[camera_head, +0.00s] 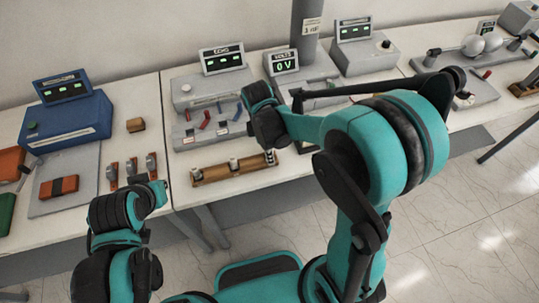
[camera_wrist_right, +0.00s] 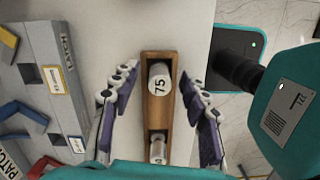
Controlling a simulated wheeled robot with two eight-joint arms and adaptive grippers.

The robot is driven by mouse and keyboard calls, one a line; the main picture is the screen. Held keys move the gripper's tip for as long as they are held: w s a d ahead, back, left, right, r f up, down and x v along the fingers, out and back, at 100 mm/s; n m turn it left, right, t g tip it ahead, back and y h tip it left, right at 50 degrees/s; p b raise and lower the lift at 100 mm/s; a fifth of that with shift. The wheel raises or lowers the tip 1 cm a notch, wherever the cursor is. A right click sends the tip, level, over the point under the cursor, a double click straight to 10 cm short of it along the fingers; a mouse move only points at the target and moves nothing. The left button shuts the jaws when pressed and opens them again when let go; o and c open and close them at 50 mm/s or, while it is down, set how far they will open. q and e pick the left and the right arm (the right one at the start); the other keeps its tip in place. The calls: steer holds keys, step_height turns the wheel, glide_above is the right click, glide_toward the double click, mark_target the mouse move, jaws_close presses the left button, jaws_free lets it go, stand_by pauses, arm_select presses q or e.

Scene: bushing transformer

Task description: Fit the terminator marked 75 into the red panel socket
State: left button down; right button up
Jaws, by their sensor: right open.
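The terminator marked 75 (camera_wrist_right: 160,82) is a white cylinder standing in a wooden rack (camera_wrist_right: 158,120). My right gripper (camera_wrist_right: 160,112) is open above the rack, with one finger on each side of it and nothing gripped. In the head view the rack (camera_head: 225,174) lies along the table's front edge, and my right gripper (camera_head: 270,157) is over its right end. A grey panel marked PATCH (camera_wrist_right: 62,85) lies left of the rack in the wrist view, with a red piece (camera_wrist_right: 43,166) on it. I cannot make out the red socket. My left gripper's fingers are not clear.
Blue, red and yellow pieces lie on or by the panel (camera_head: 215,128). An ECHO display (camera_head: 222,60) and a VOLTS display reading 0 V (camera_head: 286,64) stand behind. A blue instrument (camera_head: 66,120) is on the left table. A grey column rises at the back.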

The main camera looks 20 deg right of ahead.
steer(key=shift+c, duration=0.2)
jaws_close()
steer(key=shift+r, duration=0.1)
steer(key=shift+r, duration=0.5)
steer(key=r, duration=0.1)
steer(key=r+p, duration=0.2)
steer(key=r, duration=0.1)
steer(key=shift+s+d, duration=0.25)
steer(key=shift+s, duration=0.15)
steer(key=s+d+r+p, duration=0.2)
steer(key=s+d+r, duration=0.3)
steer(key=s, duration=0.4)
steer(key=shift+d+r+p, duration=0.3)
steer(key=shift+r+p, duration=0.05)
steer(key=shift+r, duration=0.15)
